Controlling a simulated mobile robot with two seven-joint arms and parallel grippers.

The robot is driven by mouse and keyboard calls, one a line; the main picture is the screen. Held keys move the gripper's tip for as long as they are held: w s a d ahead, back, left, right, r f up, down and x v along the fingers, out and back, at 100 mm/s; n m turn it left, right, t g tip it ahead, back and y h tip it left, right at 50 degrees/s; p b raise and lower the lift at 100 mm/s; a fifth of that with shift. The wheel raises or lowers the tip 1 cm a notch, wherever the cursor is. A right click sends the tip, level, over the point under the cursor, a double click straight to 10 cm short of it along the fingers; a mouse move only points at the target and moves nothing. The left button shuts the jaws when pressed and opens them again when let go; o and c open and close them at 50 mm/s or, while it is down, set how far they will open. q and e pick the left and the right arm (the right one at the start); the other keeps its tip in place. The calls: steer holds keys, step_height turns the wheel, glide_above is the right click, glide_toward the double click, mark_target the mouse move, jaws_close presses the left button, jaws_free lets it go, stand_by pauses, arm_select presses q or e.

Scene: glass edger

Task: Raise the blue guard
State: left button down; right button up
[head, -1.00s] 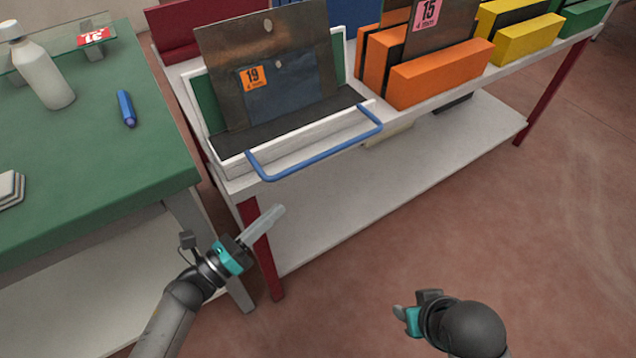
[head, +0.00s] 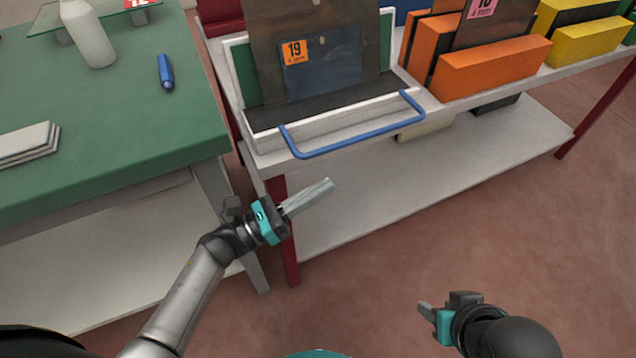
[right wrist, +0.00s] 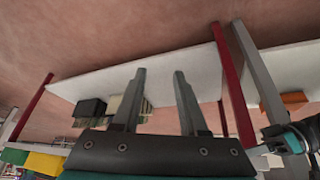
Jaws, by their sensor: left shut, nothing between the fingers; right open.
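The blue guard (head: 358,140) is a blue bar bent into a U, in front of a white-edged holder (head: 330,130) on the white bench. It is lowered, jutting out over the bench's front edge.
A green table (head: 110,130) at the left holds a white bottle (head: 90,35), a blue marker (head: 166,72) and stacked pale pads (head: 28,142). Orange blocks (head: 490,68) and yellow blocks (head: 590,42) stand right of the holder. A white lower shelf (head: 430,180) and red legs (head: 283,235) lie beneath.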

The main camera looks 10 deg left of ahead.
arm_select(q)
steer(key=w+d+r, duration=0.5)
steer(key=shift+r, duration=0.3)
arm_select(e)
steer(key=shift+w+a, duration=0.1)
steer(key=shift+a, duration=0.05)
arm_select(q)
steer(key=shift+r+p, duration=0.15)
steer(key=shift+p, duration=0.15)
arm_select(e)
steer(key=shift+f, duration=0.1)
arm_select(q)
steer(key=shift+s+r+n, duration=0.1)
steer(key=shift+r+n, duration=0.05)
steer(key=shift+n, duration=0.35)
arm_select(e)
steer(key=shift+f, duration=0.75)
arm_select(q)
steer(key=shift+p, duration=0.35)
